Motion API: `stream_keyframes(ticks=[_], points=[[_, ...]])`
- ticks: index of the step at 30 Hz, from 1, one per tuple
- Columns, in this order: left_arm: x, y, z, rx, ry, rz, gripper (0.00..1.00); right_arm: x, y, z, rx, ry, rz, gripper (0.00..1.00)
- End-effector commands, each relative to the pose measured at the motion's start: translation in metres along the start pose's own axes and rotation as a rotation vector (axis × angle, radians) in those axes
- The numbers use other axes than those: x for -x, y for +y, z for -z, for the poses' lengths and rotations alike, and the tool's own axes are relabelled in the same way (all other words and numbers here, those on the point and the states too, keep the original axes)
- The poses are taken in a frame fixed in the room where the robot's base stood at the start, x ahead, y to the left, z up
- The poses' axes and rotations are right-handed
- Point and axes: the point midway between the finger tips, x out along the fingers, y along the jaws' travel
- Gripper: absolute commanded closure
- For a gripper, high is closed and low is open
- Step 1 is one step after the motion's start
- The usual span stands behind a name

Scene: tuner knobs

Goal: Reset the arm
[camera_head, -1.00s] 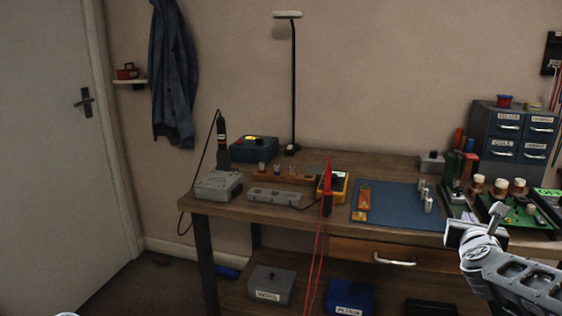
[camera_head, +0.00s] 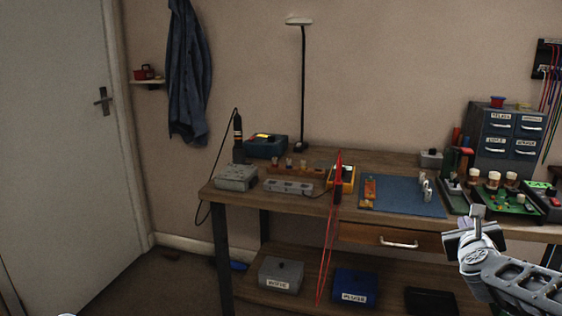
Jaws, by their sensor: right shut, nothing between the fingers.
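My right gripper (camera_head: 477,222) is at the lower right of the head view, shut and empty, in front of the bench's front edge. My right arm comes in from the lower right corner. Behind the gripper, cream-topped knobs (camera_head: 492,179) stand beside a green circuit board (camera_head: 513,203) on the right part of the wooden workbench (camera_head: 270,203). The gripper appears apart from them. My left gripper is not in view; only a small pale bit shows at the bottom left edge.
A blue mat (camera_head: 405,200) with small metal cylinders lies mid-bench. A yellow meter (camera_head: 342,178) with red leads hanging over the edge stands left of it. A drawer cabinet (camera_head: 505,135) is at the back right. Open floor lies at left by the door (camera_head: 55,150).

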Motion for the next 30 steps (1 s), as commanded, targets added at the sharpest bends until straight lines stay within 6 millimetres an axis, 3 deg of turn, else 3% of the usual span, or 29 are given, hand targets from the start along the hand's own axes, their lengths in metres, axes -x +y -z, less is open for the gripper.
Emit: stream_keyframes(ticks=[5,8,12,16,20,24,27,30], points=[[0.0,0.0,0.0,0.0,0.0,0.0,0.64,-0.001,0.015,0.026,0.334,0.025,-0.043,1.0],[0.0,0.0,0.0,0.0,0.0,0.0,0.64,-0.004,0.039,0.062,0.593,0.049,-0.115,1.0],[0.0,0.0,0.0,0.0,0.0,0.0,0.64,0.002,0.111,0.14,1.065,0.04,-0.328,1.0],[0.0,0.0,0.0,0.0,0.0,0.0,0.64,0.027,0.189,0.213,1.446,-0.059,-0.565,1.0],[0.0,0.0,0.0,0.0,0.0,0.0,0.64,0.072,0.263,0.28,1.738,-0.229,-0.799,1.0],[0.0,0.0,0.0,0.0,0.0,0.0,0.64,0.14,0.331,0.345,1.963,-0.475,-1.043,1.0],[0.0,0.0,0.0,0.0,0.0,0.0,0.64,0.194,0.367,0.385,2.054,-0.655,-1.198,1.0],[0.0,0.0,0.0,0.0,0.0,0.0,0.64,0.244,0.39,0.416,2.086,-0.797,-1.328,1.0]])
